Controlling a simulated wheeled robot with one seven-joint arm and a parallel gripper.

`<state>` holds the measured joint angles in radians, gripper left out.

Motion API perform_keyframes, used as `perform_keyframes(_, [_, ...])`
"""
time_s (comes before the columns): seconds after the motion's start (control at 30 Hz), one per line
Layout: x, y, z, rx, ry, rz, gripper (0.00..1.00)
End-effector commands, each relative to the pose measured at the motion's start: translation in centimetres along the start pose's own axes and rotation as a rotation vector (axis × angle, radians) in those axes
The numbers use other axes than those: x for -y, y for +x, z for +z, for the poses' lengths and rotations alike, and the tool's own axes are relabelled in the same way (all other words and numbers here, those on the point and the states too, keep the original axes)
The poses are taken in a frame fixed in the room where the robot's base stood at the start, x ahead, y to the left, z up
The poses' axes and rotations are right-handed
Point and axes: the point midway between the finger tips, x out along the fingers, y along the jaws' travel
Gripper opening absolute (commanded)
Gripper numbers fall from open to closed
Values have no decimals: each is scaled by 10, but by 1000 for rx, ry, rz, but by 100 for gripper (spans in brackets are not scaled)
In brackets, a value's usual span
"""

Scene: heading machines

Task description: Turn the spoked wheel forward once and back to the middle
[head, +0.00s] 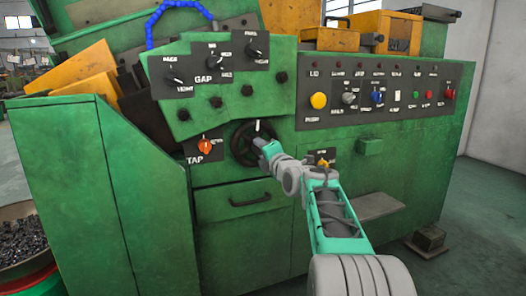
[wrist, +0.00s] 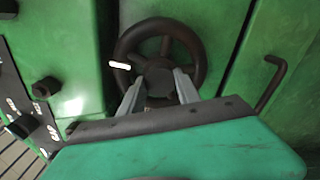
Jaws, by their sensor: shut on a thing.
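The dark spoked wheel (head: 235,143) is on the front of the green machine, below the GAP panel. Its round rim, spokes and hub also show in the wrist view (wrist: 160,27). A short white mark (wrist: 120,65) shows at the rim's left there; in the head view a white mark (head: 257,125) shows near the wheel's top right. My gripper (head: 259,145) reaches the wheel's right side. In the wrist view my two grey fingers (wrist: 158,85) lie either side of the hub area, shut on the wheel. The exact contact is partly hidden by the gripper body.
An orange TAP knob (head: 205,146) is left of the wheel, with a drawer handle (head: 250,200) below. A button panel (head: 385,95) is at the right. In the wrist view dark knobs (wrist: 46,88) are at left and a bent handle (wrist: 272,82) at right.

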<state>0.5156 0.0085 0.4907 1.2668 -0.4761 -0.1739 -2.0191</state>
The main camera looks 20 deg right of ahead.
Motion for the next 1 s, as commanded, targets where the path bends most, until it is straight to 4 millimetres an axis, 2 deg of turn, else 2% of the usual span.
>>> perform_keyframes(0.3, [0,0,-1,-1,-83,1,0])
perform_keyframes(0.73, [0,0,-1,-1,-90,1,0])
perform_keyframes(0.77, [0,0,-1,-1,-90,1,41])
perform_keyframes(1.0, [0,0,-1,-1,-90,1,61])
